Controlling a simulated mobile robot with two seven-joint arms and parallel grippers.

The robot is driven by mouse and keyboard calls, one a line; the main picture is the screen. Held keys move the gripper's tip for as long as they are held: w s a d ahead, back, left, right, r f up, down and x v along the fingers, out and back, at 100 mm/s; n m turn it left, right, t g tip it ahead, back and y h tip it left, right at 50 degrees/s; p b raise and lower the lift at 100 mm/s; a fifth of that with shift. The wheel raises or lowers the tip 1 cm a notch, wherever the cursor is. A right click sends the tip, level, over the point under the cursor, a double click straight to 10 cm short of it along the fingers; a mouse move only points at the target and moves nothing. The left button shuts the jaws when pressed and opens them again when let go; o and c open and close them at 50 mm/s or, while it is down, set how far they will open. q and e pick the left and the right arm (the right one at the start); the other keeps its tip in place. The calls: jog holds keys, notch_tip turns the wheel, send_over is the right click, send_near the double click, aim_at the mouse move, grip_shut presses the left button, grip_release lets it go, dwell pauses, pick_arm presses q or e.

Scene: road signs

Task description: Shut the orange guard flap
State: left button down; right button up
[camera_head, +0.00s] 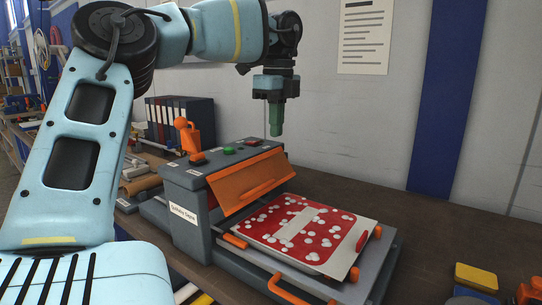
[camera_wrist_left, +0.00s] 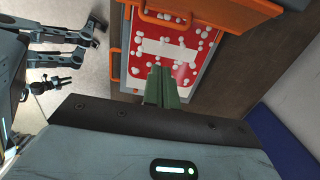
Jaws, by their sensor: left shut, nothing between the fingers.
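The orange guard flap (camera_head: 250,181) hangs from the front top edge of a grey press (camera_head: 184,217) in the head view. It slants outward and down, with a handle bar along its lower part, and its lower edge stands above the far end of the bed. In the left wrist view the flap (camera_wrist_left: 240,5) is cut off by the top edge. My left gripper (camera_head: 276,132) points down above and behind the flap's right end, with green fingers shut and empty, seemingly apart from it. It also shows in the left wrist view (camera_wrist_left: 160,72). My right gripper is not in view.
A red sign plate (camera_head: 342,227) with a white bar and pale spots lies on the bed in front of the flap. An orange lever (camera_head: 187,135) and buttons stand on the press top. Binders (camera_head: 180,120) stand behind; a yellow block (camera_head: 476,277) lies at right.

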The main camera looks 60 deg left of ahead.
pick_arm(q)
notch_tip(320, 180, down, 12)
jog(key=s+a, duration=0.1)
jog(key=a, duration=0.1)
jog(key=shift+s+a+f, duration=0.2)
jog(key=shift+a+f, duration=0.05)
jog(key=shift+a, duration=0.05)
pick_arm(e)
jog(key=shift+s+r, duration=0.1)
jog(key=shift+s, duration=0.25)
